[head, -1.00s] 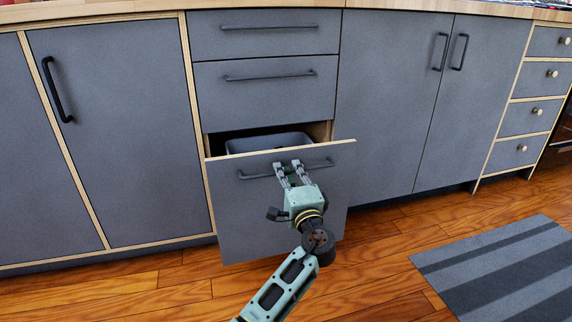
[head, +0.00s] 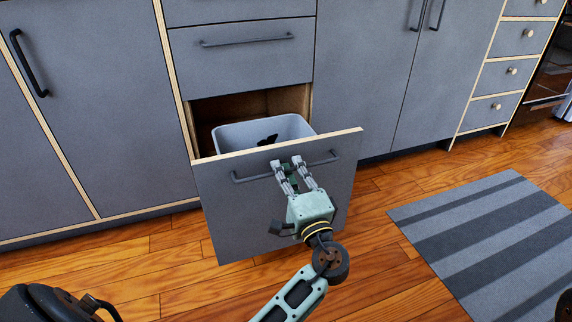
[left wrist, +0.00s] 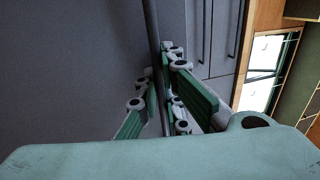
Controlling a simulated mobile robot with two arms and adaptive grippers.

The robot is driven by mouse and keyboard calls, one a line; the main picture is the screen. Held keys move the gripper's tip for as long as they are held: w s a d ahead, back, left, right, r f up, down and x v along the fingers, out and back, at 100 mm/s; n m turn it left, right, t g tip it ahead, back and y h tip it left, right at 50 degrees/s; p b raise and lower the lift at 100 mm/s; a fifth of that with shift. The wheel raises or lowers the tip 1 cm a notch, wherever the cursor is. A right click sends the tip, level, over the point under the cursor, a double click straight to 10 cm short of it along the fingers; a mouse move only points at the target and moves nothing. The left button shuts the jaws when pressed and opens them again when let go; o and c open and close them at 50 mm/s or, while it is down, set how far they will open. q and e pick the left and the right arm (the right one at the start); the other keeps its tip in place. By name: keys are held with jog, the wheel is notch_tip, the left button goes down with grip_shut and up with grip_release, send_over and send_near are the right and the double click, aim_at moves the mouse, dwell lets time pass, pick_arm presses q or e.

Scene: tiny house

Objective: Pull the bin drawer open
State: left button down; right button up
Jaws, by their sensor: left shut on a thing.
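The bin drawer (head: 235,200) is the low grey front with a pale wooden top edge, and it stands well out from the cabinet. A grey bin (head: 230,136) with something dark in it shows behind the front. My left gripper (head: 288,168) is shut on the drawer's dark bar handle (head: 250,178), near its middle. In the left wrist view the handle (left wrist: 152,30) runs between the fingers (left wrist: 165,90). My right gripper is not in view.
A closed drawer (head: 245,55) is above and closed cupboard doors (head: 90,110) are on both sides. A striped grey rug (head: 480,225) lies at the right. Bare wooden floor (head: 175,275) is in front of the drawer.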

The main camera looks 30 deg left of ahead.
pick_arm(q)
jog(key=shift+f, duration=0.1)
jog(key=c, duration=1.9)
grip_release()
jog(key=v, duration=1.2)
